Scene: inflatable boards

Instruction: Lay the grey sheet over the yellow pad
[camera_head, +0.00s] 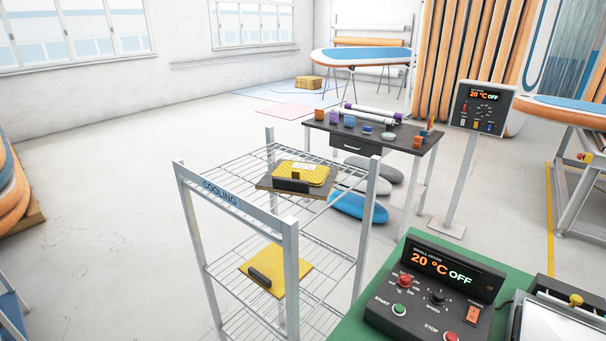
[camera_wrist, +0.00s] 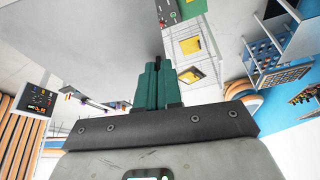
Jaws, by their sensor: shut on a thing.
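My gripper (camera_wrist: 158,66) shows only in the wrist view. Its green fingers are shut on a small black grip at the edge of the grey sheet (camera_wrist: 80,40), a broad plain area filling the upper left there. In the head view, a quilted yellow pad (camera_head: 312,174) with a pale label lies on a brownish board on the upper shelf of the cooling rack (camera_head: 232,192), with a black grip at its front. A flat yellow sheet (camera_head: 290,275) with a black grip lies on a lower shelf. Two yellow patches show past the fingers in the wrist view. The held sheet is apart from the rack.
The rack's posts rise around its shelves. A control box (camera_head: 435,283) stands on a green bench (camera_head: 350,325) at the lower right. A dark table (camera_head: 400,140) with rolls and small items stands behind the rack.

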